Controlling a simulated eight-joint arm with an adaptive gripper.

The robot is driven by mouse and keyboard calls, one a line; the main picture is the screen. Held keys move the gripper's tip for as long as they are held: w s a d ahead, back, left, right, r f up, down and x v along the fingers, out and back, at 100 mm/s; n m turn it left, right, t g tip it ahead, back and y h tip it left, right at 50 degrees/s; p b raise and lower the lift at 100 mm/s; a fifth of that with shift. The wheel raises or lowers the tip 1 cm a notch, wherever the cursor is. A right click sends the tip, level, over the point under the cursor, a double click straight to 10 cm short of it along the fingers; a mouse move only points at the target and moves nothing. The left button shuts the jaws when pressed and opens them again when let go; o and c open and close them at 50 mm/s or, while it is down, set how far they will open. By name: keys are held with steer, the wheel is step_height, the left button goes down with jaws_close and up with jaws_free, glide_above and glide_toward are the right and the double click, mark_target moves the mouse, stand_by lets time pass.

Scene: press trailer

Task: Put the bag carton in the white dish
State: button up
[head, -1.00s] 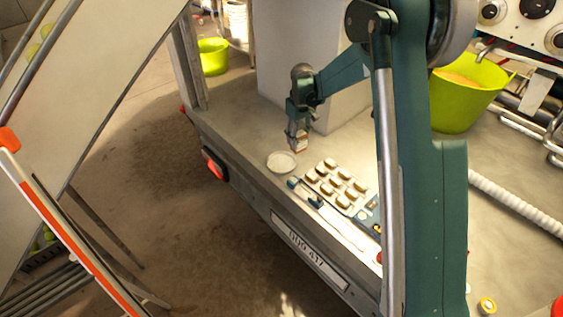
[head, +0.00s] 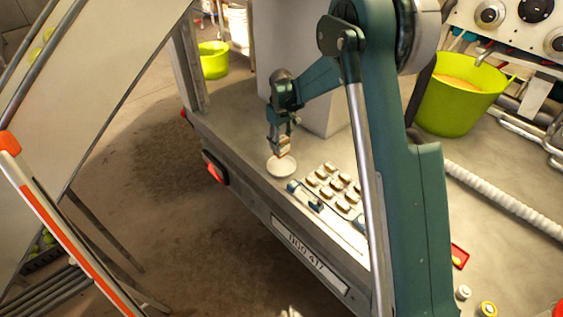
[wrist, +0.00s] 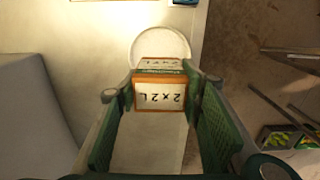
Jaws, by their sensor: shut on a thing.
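The bag carton (wrist: 160,96) is a small box with orange-brown edges and a white face printed "2 x 2 L". My gripper (wrist: 164,92) is shut on it, one green pad on each side. In the head view the carton (head: 284,148) hangs below my gripper (head: 281,141), just over the rear part of the white dish. The white dish (head: 281,168) is shallow and round and stands near the trailer's edge. In the wrist view the dish (wrist: 160,38) shows beyond the carton, which hides its near part. I cannot tell whether carton and dish touch.
A group of several small light blocks (head: 331,184) stands right of the dish. A blue-handled tool (head: 305,194) lies along the trailer edge. A grey-white block (head: 310,70) stands behind my gripper. A lime bucket (head: 458,95) is at the right.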

mark_target(282, 138)
steer(key=shift+f+b, duration=0.35)
steer(key=shift+f, duration=2.3)
steer(key=shift+f, duration=0.1)
steer(key=shift+f+b, duration=0.3)
steer(key=shift+f, duration=1.45)
steer(key=shift+f, duration=0.15)
steer(key=o, duration=0.9)
steer(key=shift+o, duration=0.2)
step_height(282, 138, up, 12)
steer(key=shift+r+p, duration=0.15)
steer(key=shift+p, duration=0.65)
